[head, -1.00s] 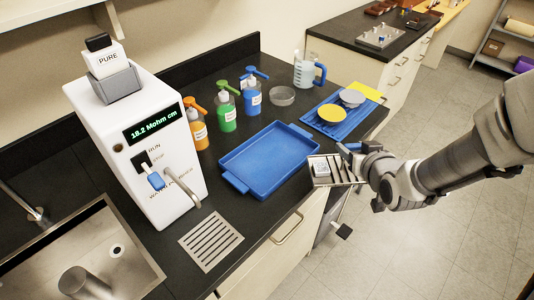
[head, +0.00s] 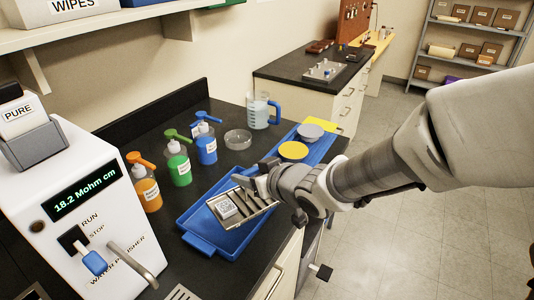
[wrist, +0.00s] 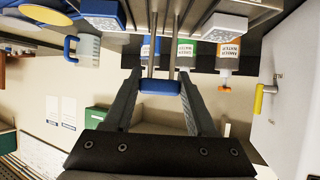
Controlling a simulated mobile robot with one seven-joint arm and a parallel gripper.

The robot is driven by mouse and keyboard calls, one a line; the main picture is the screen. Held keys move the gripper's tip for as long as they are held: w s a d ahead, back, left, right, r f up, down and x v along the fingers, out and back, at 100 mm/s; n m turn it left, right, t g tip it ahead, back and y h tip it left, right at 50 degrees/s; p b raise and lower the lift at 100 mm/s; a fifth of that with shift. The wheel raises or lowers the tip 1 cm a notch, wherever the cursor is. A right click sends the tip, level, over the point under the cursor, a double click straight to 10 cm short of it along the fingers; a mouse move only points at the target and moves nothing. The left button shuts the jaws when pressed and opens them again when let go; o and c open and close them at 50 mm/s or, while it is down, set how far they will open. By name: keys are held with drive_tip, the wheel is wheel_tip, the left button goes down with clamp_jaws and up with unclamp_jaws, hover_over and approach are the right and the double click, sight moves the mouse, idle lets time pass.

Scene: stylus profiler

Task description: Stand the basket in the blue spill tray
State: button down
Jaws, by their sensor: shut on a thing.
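The basket (head: 262,204) is a small metal rack with slats, holding a pale square piece with a printed label (head: 226,208). My gripper (head: 256,182) is shut on its blue handle, which shows between the fingers in the wrist view (wrist: 160,87). The blue spill tray (head: 203,240) lies on the dark bench. The basket is over the tray's right part and hides some of its floor. I cannot tell whether it touches the tray.
Orange (head: 147,193), green (head: 179,168) and blue (head: 206,148) bottles stand behind the tray. A glass dish (head: 238,139), a blue-handled jug (head: 260,110) and a blue mat (head: 316,154) with bowls lie farther back. The water polisher (head: 75,215) stands left.

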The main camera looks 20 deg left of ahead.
sight(235, 188)
drive_tip(key=shift+w+a+f+b, duration=0.4)
drive_tip(key=shift+a+f+b, duration=0.45)
drive_tip(key=shift+f, duration=0.4)
drive_tip(key=shift+w+a+f+b, duration=0.45)
drive_tip(key=shift+a+f+b, duration=0.2)
drive_tip(key=shift+a+f, duration=0.55)
drive_tip(key=shift+w+a+f+b, duration=0.4)
drive_tip(key=shift+a+f+b, duration=0.4)
drive_tip(key=shift+f, duration=0.55)
drive_tip(key=shift+f, duration=0.1)
drive_tip(key=shift+f, duration=0.15)
drive_tip(key=shift+c, duration=1)
unclamp_jaws()
